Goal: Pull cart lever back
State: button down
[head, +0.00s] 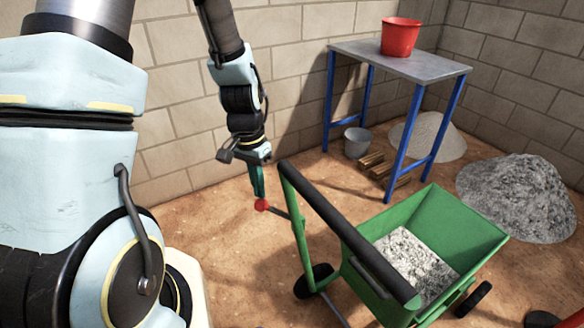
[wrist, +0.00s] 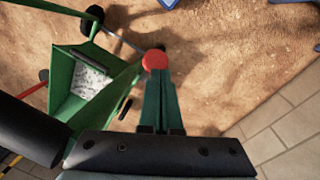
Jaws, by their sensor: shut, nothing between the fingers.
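The green cart (head: 440,225) stands at the lower right in the head view, with grey gravel in its bin. Its lever is a thin dark rod (head: 282,213) on the left side, ending in a red ball knob (head: 262,205). My gripper (head: 260,196) points down with its fingertips right at the knob. In the wrist view the fingers of my gripper (wrist: 160,80) lie shut side by side, with the red knob (wrist: 154,60) at their tips. They look touching or nearly so; I cannot tell which. The knob is not between the fingers.
The cart's black push handle (head: 340,225) rises just right of my gripper. A blue-legged table (head: 400,60) with a red bucket (head: 401,36) stands behind. A grey pail (head: 357,142), wood pieces and gravel piles lie beyond. The block wall is close behind my arm.

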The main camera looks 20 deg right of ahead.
jog(key=shift+s+a+f, duration=0.15)
jog(key=shift+a+f, duration=0.1)
jog(key=shift+a, duration=0.15)
jog(key=shift+w+d+r+p, duration=0.15)
jog(key=shift+w+r+p, duration=0.05)
jog(key=shift+r+p, duration=0.15)
jog(key=w+a+r, duration=0.2)
jog(key=a+r, duration=0.3)
jog(key=r, duration=0.5)
jog(key=s+a+r+n+t+p, duration=0.1)
jog(key=a+r+n+t, duration=0.1)
jog(key=a+r+n, duration=0.3)
jog(key=a+n, duration=0.4)
jog(key=a, duration=0.4)
jog(key=shift+s+a+r+n+t, duration=0.15)
jog(key=shift+a+r+n+t, duration=0.05)
jog(key=shift+a+n+t, duration=0.1)
